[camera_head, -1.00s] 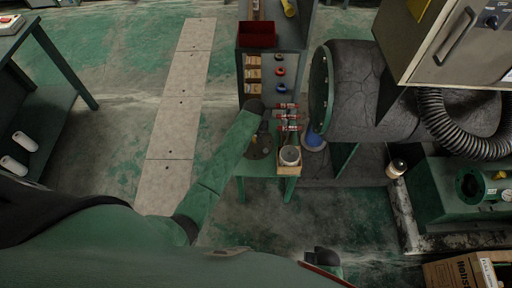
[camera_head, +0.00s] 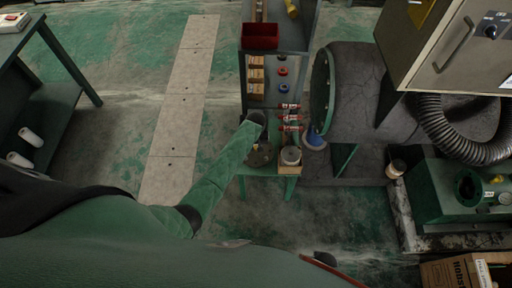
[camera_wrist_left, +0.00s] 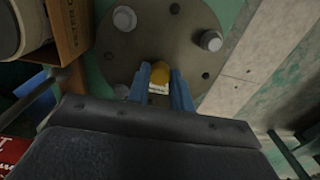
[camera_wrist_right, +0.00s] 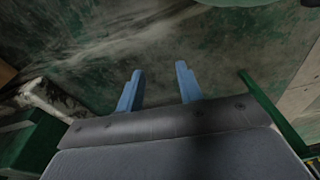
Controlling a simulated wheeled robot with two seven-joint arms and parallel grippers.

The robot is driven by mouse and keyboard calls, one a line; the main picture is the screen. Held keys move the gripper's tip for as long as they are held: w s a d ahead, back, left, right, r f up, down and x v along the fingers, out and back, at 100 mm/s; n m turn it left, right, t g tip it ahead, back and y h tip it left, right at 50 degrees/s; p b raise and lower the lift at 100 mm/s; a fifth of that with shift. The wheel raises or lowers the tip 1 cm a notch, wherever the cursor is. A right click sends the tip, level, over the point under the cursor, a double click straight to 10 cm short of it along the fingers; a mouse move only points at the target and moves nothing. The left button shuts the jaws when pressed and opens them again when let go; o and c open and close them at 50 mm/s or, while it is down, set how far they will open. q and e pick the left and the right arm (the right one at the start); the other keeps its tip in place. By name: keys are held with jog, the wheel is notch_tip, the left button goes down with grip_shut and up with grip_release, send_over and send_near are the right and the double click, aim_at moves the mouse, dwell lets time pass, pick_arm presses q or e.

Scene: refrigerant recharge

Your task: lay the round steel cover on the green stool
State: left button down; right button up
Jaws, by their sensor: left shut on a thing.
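The round steel cover (camera_wrist_left: 165,35) is a grey-brown disc with bolt heads and a yellow knob (camera_wrist_left: 160,75) at its middle. My left gripper (camera_wrist_left: 160,88) is shut on this knob. In the head view, the cover (camera_head: 260,158) is over the left part of the green stool (camera_head: 283,170), partly behind my left arm. I cannot tell whether its underside touches the stool top. My right gripper (camera_wrist_right: 160,80) is open and empty above the floor, with its fingers apart. Only a dark piece of it shows at the bottom of the head view.
A grey can (camera_head: 291,155) on a cardboard block (camera_head: 289,169) stands on the stool, right of the cover. Red-labelled cylinders (camera_head: 290,117) lie behind it. A large dark tank (camera_head: 365,95) with an open round end stands to the right. Open floor lies in front.

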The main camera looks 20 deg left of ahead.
pick_arm(q)
jog(key=shift+w+f, duration=0.1)
jog(key=shift+f, duration=0.65)
jog(key=c, duration=1.2)
grip_release()
jog(key=shift+c, duration=0.2)
